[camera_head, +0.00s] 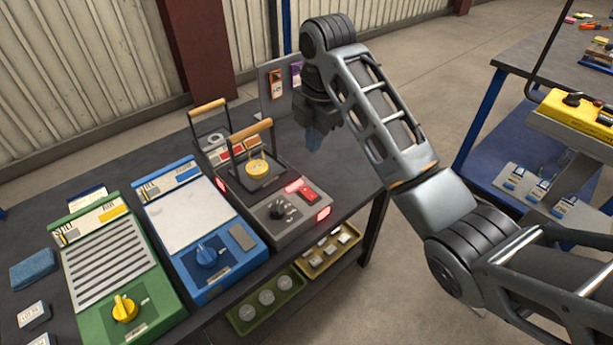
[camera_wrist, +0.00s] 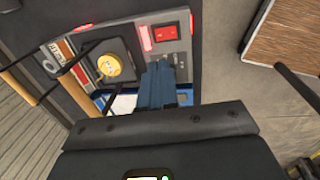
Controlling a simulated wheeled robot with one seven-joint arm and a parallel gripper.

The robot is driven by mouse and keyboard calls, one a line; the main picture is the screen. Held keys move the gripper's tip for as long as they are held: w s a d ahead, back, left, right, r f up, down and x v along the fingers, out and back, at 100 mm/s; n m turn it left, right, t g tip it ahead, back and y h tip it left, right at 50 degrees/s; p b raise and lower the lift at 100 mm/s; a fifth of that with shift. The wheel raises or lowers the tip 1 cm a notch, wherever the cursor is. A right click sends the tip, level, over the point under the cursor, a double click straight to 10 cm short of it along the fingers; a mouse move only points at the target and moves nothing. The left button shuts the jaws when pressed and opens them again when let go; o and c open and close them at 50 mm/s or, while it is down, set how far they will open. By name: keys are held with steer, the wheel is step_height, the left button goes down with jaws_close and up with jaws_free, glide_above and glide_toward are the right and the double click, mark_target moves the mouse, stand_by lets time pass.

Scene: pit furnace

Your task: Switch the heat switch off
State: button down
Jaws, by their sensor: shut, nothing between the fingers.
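The grey pit furnace (camera_head: 290,227) stands on the dark bench, with a black pit opening holding a yellow round piece (camera_head: 258,167). A red rocker switch (camera_head: 309,193) sits on its top panel, right of a black knob (camera_head: 283,207). Red lights glow on the furnace. In the wrist view the red switch (camera_wrist: 166,31) is just beyond my fingertips. My gripper (camera_head: 314,138) is shut and empty, held above the bench, apart from the switch. In the wrist view its blue fingers (camera_wrist: 161,66) cover part of the furnace panel; the knob does not show there.
Wooden-handled frames (camera_head: 251,130) rise over the furnace's left and back. A blue unit (camera_head: 208,262) and a green unit (camera_head: 124,290) stand to the left. A panel with tags (camera_head: 278,85) stands behind. Bench right of the furnace is clear.

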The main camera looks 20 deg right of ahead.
mark_target(308, 190)
steer(key=shift+f, duration=0.1)
steer(key=f, duration=0.4)
steer(key=w+f, duration=0.1)
steer(key=f, duration=0.8)
steer(key=shift+w+a+f, duration=0.25)
steer(key=shift+f, duration=0.1)
steer(key=shift+f, duration=0.2)
steer(key=shift+s+p, duration=0.1)
steer(key=shift+p, duration=0.35)
steer(key=shift+s+d+r+p, duration=0.15)
steer(key=shift+s+d+p, duration=0.1)
steer(key=shift+s+p, duration=0.5)
steer(key=shift+w, duration=0.15)
